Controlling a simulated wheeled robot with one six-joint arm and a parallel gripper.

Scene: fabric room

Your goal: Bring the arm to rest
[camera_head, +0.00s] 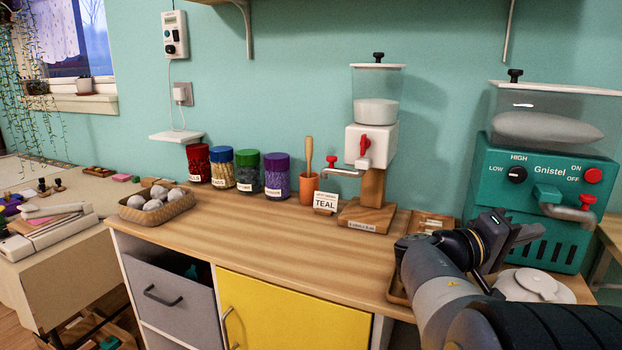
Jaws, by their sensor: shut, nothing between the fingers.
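My gripper (511,233) is at the right of the head view, at the end of my dark arm, which reaches in from the lower right corner. It is shut and empty. It is above the right end of the wooden counter (265,228), in front of the teal machine (545,190) labelled Gnistel. The fingers overlap the machine's lower left front in the picture; I cannot tell how far apart they are. Below the gripper, a white lidded vessel (535,287) is partly hidden by my arm.
A clear dispenser (375,135) with a red tap stands behind the counter's middle. A TEAL card (325,202), an orange cup (308,190) and several lidded jars (248,172) line the wall. A basket (158,213) of grey balls is at left. The counter's front middle is clear.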

